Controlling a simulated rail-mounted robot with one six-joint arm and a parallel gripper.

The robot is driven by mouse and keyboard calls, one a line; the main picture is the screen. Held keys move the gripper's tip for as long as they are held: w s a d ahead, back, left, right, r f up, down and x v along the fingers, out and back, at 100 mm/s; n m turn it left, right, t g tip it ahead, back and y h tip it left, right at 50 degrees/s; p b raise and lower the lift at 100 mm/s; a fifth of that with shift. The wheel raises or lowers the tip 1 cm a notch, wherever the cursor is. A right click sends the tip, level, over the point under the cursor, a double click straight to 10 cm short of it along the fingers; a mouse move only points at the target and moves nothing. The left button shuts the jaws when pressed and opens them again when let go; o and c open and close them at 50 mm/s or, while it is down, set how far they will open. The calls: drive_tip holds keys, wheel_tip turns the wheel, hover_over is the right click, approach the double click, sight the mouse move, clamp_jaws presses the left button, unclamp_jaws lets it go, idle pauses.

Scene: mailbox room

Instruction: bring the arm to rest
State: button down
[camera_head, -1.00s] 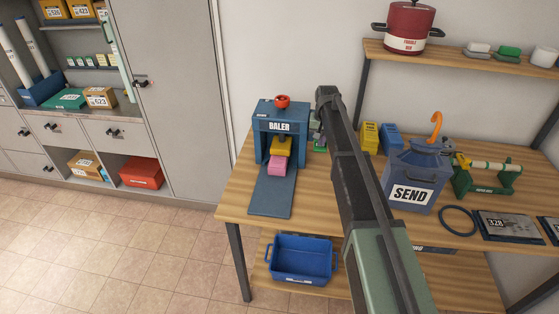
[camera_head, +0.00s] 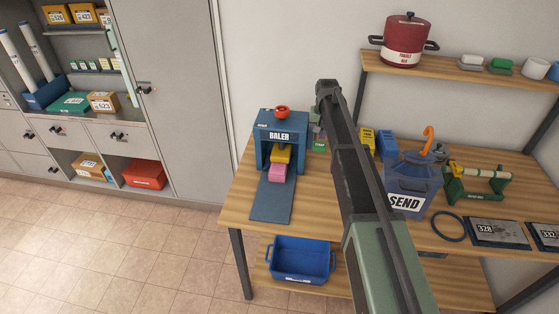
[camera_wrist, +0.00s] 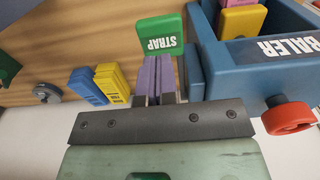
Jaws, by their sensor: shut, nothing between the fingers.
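My arm (camera_head: 362,185) reaches up across the middle of the head view, over the wooden table. There my gripper is mostly hidden behind the arm. The blue baler (camera_wrist: 262,66) stands close on the right of the fingers in that view. In the head view the baler (camera_head: 281,136) stands left of my arm, with a yellow and a pink block in its opening.
Right of my arm are yellow and blue blocks (camera_head: 367,139), the SEND bin (camera_head: 406,187), a green stand (camera_head: 480,184), a dark ring (camera_head: 449,226) and numbered plates (camera_head: 497,233). A shelf (camera_head: 465,75) with a red pot (camera_head: 405,42) hangs above. A blue crate (camera_head: 301,258) sits below.

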wheel_tip(320, 180, up, 4)
drive_tip(key=p, duration=0.2)
drive_tip(key=shift+p, duration=0.4)
drive_tip(key=shift+f, duration=0.15)
drive_tip(key=s+f+b, duration=0.3)
drive_tip(key=s, duration=0.9)
drive_tip(key=s+f+n+b, duration=0.1)
drive_tip(key=s+f+b, duration=0.2)
drive_tip(key=s, duration=0.9)
drive_tip(key=s+f+n+b, duration=0.1)
drive_tip(key=s+f+b, duration=0.3)
drive_tip(key=s, duration=0.8)
drive_tip(key=shift+s, duration=0.4)
